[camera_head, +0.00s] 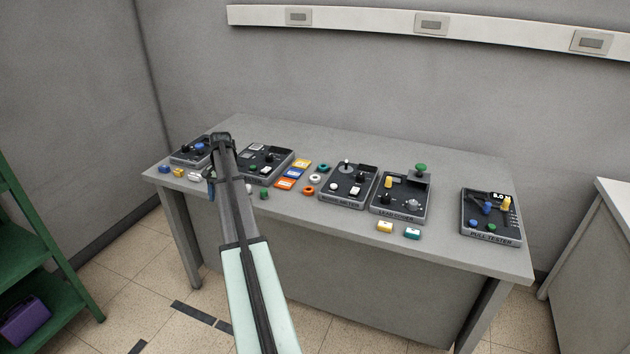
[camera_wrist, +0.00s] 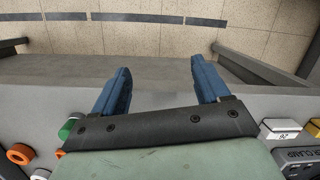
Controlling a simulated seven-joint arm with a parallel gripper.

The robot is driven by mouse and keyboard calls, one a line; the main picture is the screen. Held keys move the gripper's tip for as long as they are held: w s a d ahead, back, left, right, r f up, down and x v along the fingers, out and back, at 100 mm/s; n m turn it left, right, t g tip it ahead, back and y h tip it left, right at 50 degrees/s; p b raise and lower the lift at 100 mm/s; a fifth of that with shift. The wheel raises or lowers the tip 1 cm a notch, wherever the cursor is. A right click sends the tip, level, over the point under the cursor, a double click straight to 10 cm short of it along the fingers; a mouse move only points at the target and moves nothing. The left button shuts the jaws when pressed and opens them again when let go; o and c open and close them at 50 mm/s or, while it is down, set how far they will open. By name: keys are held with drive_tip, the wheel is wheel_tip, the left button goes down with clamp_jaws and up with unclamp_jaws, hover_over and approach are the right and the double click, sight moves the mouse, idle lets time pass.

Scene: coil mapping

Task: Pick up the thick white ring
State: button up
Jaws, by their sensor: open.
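A thick white ring (camera_head: 315,179) lies on the grey table in the head view, between a teal ring (camera_head: 323,168) and an orange ring (camera_head: 309,190), left of the meter box. My gripper (camera_head: 211,188) is near the table's front left part, well left of the white ring, partly hidden behind my arm. In the wrist view my gripper (camera_wrist: 160,88) has its two blue fingers wide apart with nothing between them, over the table's front edge. A white piece (camera_wrist: 40,174) is cut off at the bottom of the wrist view; I cannot tell whether it is the ring.
Several boxed instruments stand along the table, including a pull tester (camera_head: 490,218) at right. Blue, orange and yellow tiles (camera_head: 291,174) lie left of the rings. A green piece (camera_head: 264,193) lies near the front edge. A green shelf (camera_head: 40,255) stands at left.

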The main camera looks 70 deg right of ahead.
drive_tip(key=shift+m+h, duration=0.4)
drive_tip(key=shift+m, duration=0.5)
drive_tip(key=s+d+r, duration=0.1)
drive_tip(key=d+r, duration=0.1)
drive_tip(key=d, duration=0.1)
drive_tip(key=s+d+r, duration=0.1)
drive_tip(key=d, duration=0.1)
drive_tip(key=s+d+r, duration=0.2)
drive_tip(key=d, duration=0.1)
drive_tip(key=shift+d+r, duration=0.3)
drive_tip(key=shift+r, duration=0.05)
drive_tip(key=s+d+r+m+h, duration=0.15)
drive_tip(key=s+d+r, duration=0.25)
drive_tip(key=s+d, duration=0.6)
drive_tip(key=s+d+r+m, duration=0.3)
drive_tip(key=s+d, duration=0.5)
drive_tip(key=s, duration=0.3)
hover_over(315, 179)
drive_tip(key=d, duration=0.1)
drive_tip(key=f, duration=0.8)
drive_tip(key=shift+w+d, duration=0.1)
drive_tip(key=shift+w, duration=0.15)
drive_tip(key=shift+w+a+f, duration=0.1)
drive_tip(key=shift+f, duration=1.2)
drive_tip(key=shift+a+f, duration=0.1)
drive_tip(key=shift+f, duration=1.15)
drive_tip(key=shift+c, duration=0.4)
drive_tip(key=c, duration=1.1)
